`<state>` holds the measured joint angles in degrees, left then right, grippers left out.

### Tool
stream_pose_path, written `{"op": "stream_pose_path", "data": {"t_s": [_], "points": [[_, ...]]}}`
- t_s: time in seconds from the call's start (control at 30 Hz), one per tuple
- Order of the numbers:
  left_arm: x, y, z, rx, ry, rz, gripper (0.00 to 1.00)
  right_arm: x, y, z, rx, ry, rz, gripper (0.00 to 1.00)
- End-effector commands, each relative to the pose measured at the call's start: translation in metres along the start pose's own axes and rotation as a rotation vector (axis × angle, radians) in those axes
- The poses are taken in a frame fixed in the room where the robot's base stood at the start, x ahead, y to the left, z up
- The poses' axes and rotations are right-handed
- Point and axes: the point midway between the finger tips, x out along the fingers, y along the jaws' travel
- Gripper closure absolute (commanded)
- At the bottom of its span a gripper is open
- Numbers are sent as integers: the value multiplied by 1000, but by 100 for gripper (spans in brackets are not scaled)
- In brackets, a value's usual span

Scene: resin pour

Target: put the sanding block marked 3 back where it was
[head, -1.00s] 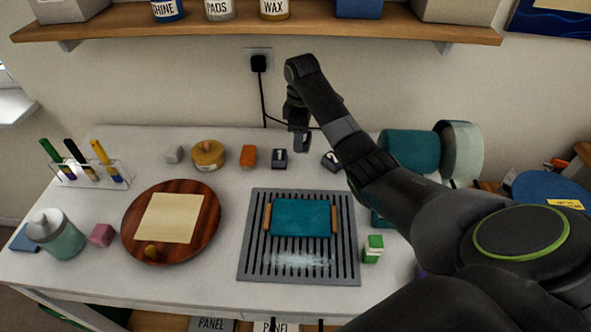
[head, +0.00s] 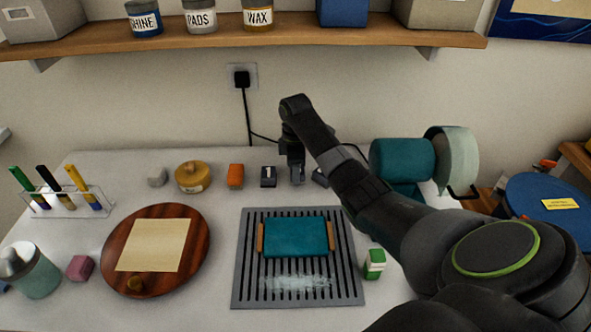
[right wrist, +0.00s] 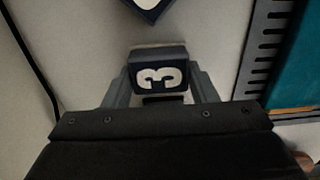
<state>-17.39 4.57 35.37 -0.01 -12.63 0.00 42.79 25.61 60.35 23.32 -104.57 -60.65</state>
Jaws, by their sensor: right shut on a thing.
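My right gripper (head: 297,180) is shut on the sanding block marked 3 (right wrist: 160,76), low over the back of the white table. The white 3 shows between the fingers in the right wrist view; the block itself is hard to make out in the head view. I cannot tell whether it touches the table. A dark block marked 1 (head: 268,176) stands just left of the gripper. Another dark block (head: 319,178) stands to the right, partly behind my arm; a turned block with a white mark (right wrist: 150,6) shows at the top of the wrist view. My left gripper is not in view.
An orange block (head: 235,176), a round amber tin (head: 194,177) and a grey lump (head: 157,177) line the back left. A slotted grey rack (head: 244,285) with a teal panel (head: 296,237) lies in front. A black cable (head: 248,120) hangs behind.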

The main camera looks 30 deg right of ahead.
Motion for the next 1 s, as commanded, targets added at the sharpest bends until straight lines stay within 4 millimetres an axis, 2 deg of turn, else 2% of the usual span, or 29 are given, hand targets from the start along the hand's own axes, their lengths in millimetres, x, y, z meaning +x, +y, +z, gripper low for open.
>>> {"op": "stream_pose_path", "data": {"t_s": [0.1, 0.47, 0.5, 0.63, 1.0], "points": [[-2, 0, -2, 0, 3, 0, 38, 10, 0, 0, 0, 0, 0, 69], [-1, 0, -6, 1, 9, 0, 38, 14, 0, 0, 0, 0, 1, 69], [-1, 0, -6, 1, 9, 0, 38, 14, 0, 0, 0, 1, 1, 44], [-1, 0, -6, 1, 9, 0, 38, 14, 0, 0, 0, 0, 1, 27], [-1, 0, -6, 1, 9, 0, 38, 9, 0, 0, 0, 0, 2, 26]]}}
